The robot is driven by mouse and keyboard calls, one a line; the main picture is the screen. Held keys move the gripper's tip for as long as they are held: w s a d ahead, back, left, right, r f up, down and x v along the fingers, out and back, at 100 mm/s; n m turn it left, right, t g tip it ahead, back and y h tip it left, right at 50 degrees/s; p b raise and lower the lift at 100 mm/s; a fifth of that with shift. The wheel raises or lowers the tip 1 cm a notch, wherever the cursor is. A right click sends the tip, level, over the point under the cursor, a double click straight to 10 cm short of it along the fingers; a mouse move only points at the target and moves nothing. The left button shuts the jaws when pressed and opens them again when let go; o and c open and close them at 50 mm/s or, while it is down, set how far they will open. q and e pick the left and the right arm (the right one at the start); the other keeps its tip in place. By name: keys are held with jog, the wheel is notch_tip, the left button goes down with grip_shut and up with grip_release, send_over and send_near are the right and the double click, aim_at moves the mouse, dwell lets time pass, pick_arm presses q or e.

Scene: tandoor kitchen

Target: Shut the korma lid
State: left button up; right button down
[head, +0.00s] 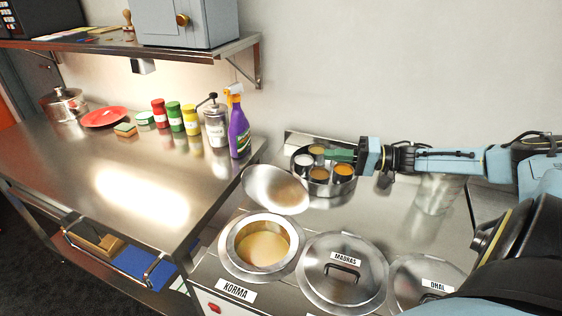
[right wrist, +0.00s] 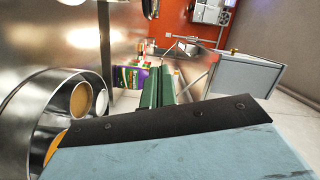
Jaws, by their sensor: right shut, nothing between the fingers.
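The korma pot (head: 262,246) is open, with a pale orange sauce inside, behind the label KORMA (head: 236,290). Its round steel lid (head: 276,188) is tilted up at the pot's back edge. My right gripper (head: 330,155) reaches in from the right, behind and to the right of the lid, over the round spice tin (head: 320,188). Its green fingers are shut and empty, and apart from the lid as far as I can tell. They also show in the right wrist view (right wrist: 161,78). My left gripper is not in view.
The madras lid (head: 342,272) and the dhal lid (head: 428,282) lie shut to the right. A purple spray bottle (head: 238,130), a grinder (head: 214,124) and several coloured bottles stand on the steel counter (head: 90,165) at the left. A shelf (head: 200,50) hangs above it.

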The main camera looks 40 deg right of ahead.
aim_at(278, 185)
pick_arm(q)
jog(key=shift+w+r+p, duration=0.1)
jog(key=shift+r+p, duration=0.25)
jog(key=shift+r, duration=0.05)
pick_arm(e)
jog(key=w+a+f, duration=0.2)
jog(key=w+a, duration=0.4)
jog(key=a, duration=0.3)
jog(key=shift+w+f, duration=0.15)
jog(key=shift+f, duration=0.05)
jog(key=shift+a, duration=0.1)
